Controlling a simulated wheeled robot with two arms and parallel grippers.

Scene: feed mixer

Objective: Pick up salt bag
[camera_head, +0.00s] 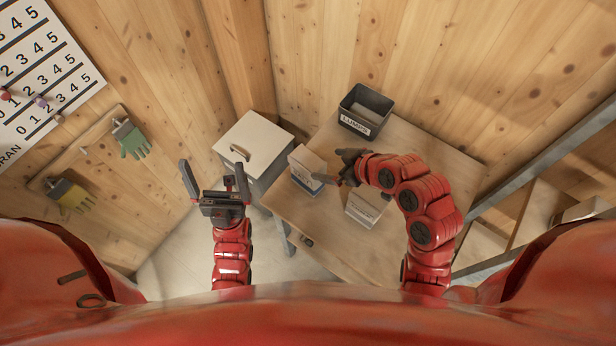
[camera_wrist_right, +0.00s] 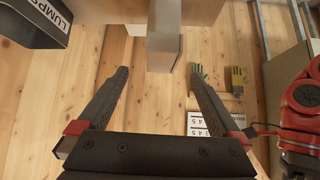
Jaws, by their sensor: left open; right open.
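Two bag-like packages stand on the wooden table. One, pale with a brown top and a blue band (camera_head: 304,174), is at the table's left side. The other, whitish with small print (camera_head: 363,208), is nearer to me. The print is too small to tell which is salt. My right gripper (camera_head: 338,167) is open and empty, its fingers pointing left close beside the blue-banded package. In the right wrist view, a pale package (camera_wrist_right: 163,38) lies ahead, between the lines of the open fingers (camera_wrist_right: 158,74). My left gripper (camera_head: 212,180) is open and empty, left of the table.
A dark bin labelled LUMPS (camera_head: 364,108) stands at the table's back; it also shows in the right wrist view (camera_wrist_right: 38,20). A white lidded box (camera_head: 252,143) stands left of the table (camera_head: 430,150). Gloves (camera_head: 131,140) hang on the left wall. The table's right part is clear.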

